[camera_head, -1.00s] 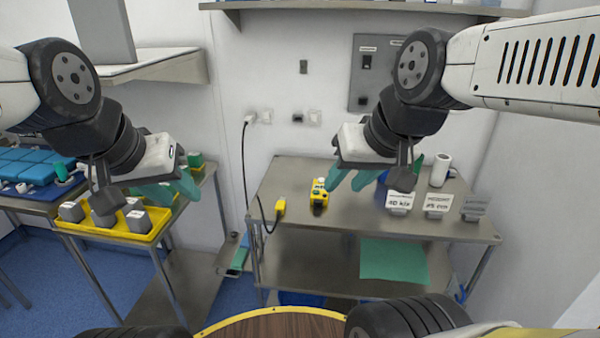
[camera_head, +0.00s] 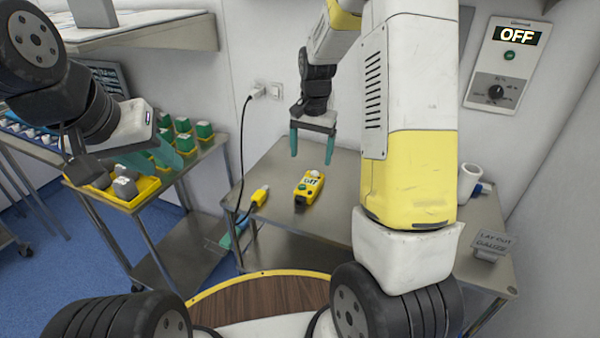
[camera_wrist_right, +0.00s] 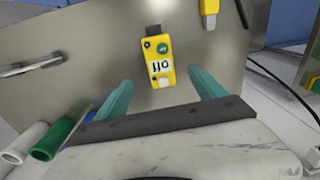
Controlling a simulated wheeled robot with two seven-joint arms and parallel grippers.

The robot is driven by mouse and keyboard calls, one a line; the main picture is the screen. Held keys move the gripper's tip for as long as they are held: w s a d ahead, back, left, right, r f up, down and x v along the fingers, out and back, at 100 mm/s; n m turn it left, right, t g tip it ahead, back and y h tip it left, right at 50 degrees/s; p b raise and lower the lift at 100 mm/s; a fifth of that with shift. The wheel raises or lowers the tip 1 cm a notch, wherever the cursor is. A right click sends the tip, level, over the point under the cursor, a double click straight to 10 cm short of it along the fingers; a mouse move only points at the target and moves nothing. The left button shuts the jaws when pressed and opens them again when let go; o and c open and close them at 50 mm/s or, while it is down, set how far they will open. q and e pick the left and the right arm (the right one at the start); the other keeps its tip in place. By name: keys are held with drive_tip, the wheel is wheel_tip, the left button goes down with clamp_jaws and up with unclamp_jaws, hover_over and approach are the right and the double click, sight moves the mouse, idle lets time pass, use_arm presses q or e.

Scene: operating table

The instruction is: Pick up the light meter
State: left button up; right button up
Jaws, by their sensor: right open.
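The light meter (camera_head: 308,187) is a small yellow device with a white "off" display and a green button, lying on the steel table (camera_head: 342,180). My right gripper (camera_head: 312,158) points down, its teal fingers apart and empty, above and slightly behind the meter. In the right wrist view the meter (camera_wrist_right: 158,60) lies in line with the gap between the open fingers (camera_wrist_right: 159,84). It appears apart from both. My left gripper (camera_head: 175,160) hangs at the left over the yellow tray; its finger opening is not clear.
A white roll (camera_head: 468,181) and a gauze sign (camera_head: 493,243) stand right. A wall panel (camera_head: 508,62) reads OFF. My right arm hides the table's middle.

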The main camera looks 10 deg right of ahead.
sight(309, 182)
drive_tip(key=shift+g, duration=0.3)
drive_tip(key=f, duration=1)
drive_tip(key=shift+w+a+f, duration=0.1)
drive_tip(key=shift+w+f, duration=0.2)
drive_tip(key=shift+f, duration=0.1)
drive_tip(key=shift+c, duration=0.2)
drive_tip(key=c, duration=1.6)
drive_tip(key=shift+r, duration=0.15)
drive_tip(key=shift+c, duration=0.2)
